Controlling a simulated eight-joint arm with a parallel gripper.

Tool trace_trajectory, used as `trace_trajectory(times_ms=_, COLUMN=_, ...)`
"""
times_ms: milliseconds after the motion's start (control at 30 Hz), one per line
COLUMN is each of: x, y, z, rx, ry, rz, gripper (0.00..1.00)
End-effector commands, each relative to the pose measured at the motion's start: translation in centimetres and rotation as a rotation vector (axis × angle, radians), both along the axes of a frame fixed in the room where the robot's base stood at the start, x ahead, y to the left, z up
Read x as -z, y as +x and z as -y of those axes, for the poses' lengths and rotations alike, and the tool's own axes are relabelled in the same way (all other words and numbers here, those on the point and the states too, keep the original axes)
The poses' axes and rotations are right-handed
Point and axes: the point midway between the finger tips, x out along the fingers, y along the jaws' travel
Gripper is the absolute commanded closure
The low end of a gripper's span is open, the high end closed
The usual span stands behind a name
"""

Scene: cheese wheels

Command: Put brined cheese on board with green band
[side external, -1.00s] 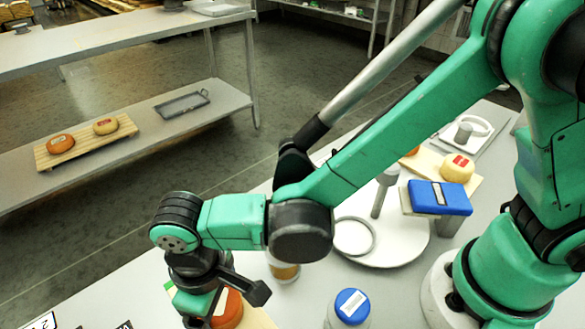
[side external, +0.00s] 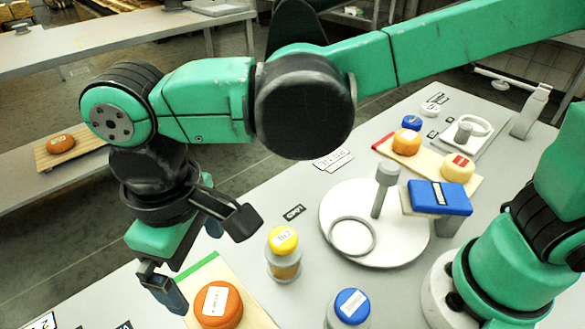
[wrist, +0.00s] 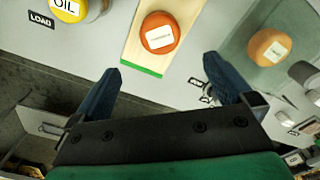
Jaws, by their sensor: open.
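The board with the green band (side external: 252,306) lies near the front of the table. An orange cheese with a white label (side external: 219,306) sits on it. The wrist view shows that labelled cheese (wrist: 159,33) and the green band (wrist: 141,68) ahead of my fingers. Another orange cheese (wrist: 268,47) appears at right in the wrist view, in a greenish area that looks like liquid or glass; I cannot tell which. It is not visible in the side view. My gripper (side external: 190,262) is open and empty, above the table beside the board's green-band end.
A yellow-lidded OIL jar (side external: 284,254) stands right of the board, and a blue-lidded jar (side external: 351,306) stands nearer the camera. A round white platform (side external: 405,240) and a red-banded board (side external: 380,140) with two cheeses are farther back.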

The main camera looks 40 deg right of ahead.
Motion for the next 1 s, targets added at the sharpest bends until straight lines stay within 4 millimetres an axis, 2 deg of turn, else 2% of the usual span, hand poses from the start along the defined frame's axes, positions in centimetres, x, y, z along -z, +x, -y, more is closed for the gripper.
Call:
trace_trajectory(times_ms=167, x=-1.2, y=0.2, z=0.4, rx=0.009, ry=0.005, rz=0.005, gripper=0.00)
trace_trajectory(times_ms=267, x=-1.8, y=1.2, z=2.4, rx=0.056, ry=0.034, rz=0.033, gripper=0.00)
trace_trajectory(times_ms=367, x=-2.4, y=2.8, z=6.5, rx=0.150, ry=0.089, rz=0.100, gripper=0.00)
trace_trajectory(times_ms=500, x=-2.7, y=4.1, z=13.9, rx=0.318, ry=0.165, rz=0.251, gripper=0.00)
trace_trajectory(times_ms=600, x=-2.4, y=4.1, z=18.6, rx=0.427, ry=0.194, rz=0.368, gripper=0.00)
trace_trajectory(times_ms=700, x=-1.8, y=3.5, z=22.2, rx=0.513, ry=0.203, rz=0.470, gripper=0.00)
trace_trajectory(times_ms=833, x=-1.2, y=2.9, z=25.0, rx=0.582, ry=0.198, rz=0.561, gripper=0.00)
trace_trajectory(times_ms=1000, x=-0.9, y=2.7, z=26.1, rx=0.609, ry=0.194, rz=0.601, gripper=0.00)
